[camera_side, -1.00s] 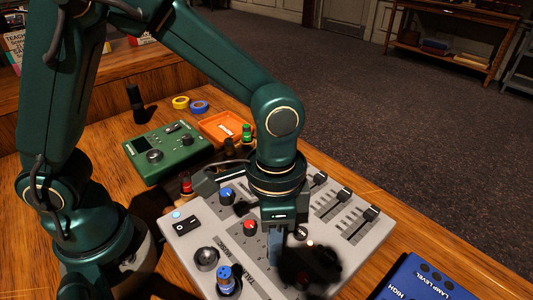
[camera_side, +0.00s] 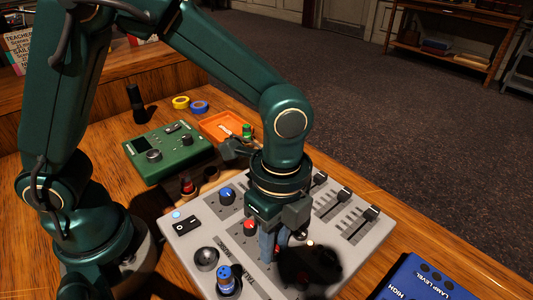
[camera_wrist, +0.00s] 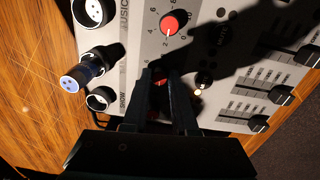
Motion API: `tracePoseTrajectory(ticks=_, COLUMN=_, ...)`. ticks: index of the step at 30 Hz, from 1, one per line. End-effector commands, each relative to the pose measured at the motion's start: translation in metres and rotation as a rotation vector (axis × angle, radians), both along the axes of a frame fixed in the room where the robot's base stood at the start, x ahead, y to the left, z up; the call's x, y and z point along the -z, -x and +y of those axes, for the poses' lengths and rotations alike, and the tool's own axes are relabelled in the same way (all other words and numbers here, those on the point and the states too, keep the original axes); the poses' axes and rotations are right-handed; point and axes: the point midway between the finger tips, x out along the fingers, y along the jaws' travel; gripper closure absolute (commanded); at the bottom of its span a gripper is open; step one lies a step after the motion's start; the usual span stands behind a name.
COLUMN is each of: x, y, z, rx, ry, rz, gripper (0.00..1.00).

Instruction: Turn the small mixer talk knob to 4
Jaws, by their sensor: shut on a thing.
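The small mixer (camera_side: 205,222) is a pale grey panel lying on the desk below my arm. My gripper (camera_side: 274,255) points down at the mixer. In the wrist view my gripper's fingers (camera_wrist: 172,88) are closed around a red-capped knob (camera_wrist: 161,79), which I take to be the talk knob. Its name is hidden, and only a few scale numbers show beside the fingers. The fingers and shadow hide its pointer, so its setting cannot be read. Another red knob (camera_wrist: 172,24), with a white pointer and numbered scale, stands apart near the MUSIC lettering.
The mixer also carries a blue knob (camera_side: 227,195), a black switch (camera_side: 187,225), sliders (camera_side: 372,213) and a blue plug (camera_side: 227,279). A green box (camera_side: 167,153) and orange tray (camera_side: 213,124) lie behind. A blue box (camera_side: 425,280) lies at the front right.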

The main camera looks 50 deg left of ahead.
Motion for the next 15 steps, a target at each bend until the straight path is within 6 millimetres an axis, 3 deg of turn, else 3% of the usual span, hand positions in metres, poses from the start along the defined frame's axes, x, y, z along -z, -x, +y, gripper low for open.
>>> tracePoseTrajectory(ticks=15, x=-0.0008, y=0.0001, z=-0.0003, rx=0.493, ry=-0.001, rz=0.000, gripper=1.00)
